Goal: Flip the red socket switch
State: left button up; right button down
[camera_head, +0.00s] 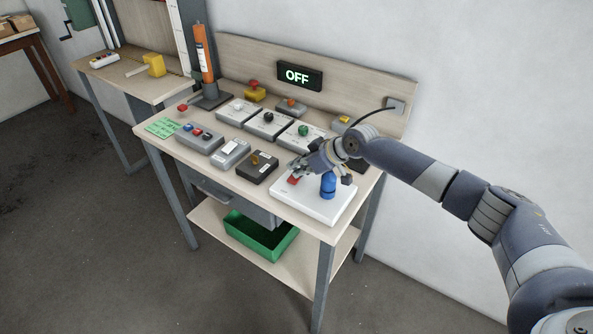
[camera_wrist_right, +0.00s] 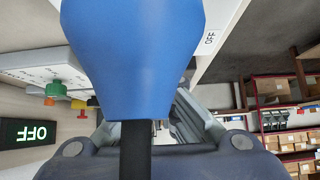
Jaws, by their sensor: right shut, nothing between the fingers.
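A small red switch (camera_head: 292,180) sits on the left part of a white board (camera_head: 318,205) at the table's right front. A blue upright plug or socket part (camera_head: 328,184) stands to its right on the board. My right gripper (camera_head: 296,170) is shut and empty, with its fingertips just above or at the red switch; I cannot tell whether they touch. In the right wrist view the blue part (camera_wrist_right: 132,60) fills the middle, close to the camera, and hides the fingertips and the switch. An "OFF" label (camera_wrist_right: 209,38) shows on the white board. My left gripper is not in view.
Several switch boxes stand left of the board, including a black one (camera_head: 257,167) nearby. A lit "OFF" display (camera_head: 299,76) is on the back panel. A cable (camera_head: 373,112) runs to a wall outlet. A green bin (camera_head: 260,238) sits on the lower shelf.

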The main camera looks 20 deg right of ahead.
aim_at(297, 179)
jog(key=r+p, duration=0.4)
jog(key=shift+s+a, duration=0.15)
jog(key=shift+a, duration=0.2)
jog(key=shift+s+d+r, duration=0.1)
jog(key=shift+s+r, duration=0.05)
jog(key=shift+r, duration=0.15)
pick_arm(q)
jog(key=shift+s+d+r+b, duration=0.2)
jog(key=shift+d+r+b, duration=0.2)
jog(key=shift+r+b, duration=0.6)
pick_arm(e)
jog(key=s+v, duration=0.1)
jog(key=v, duration=0.8)
jog(key=shift+a, duration=0.35)
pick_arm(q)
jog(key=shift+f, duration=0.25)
pick_arm(e)
jog(key=shift+s+f, duration=0.1)
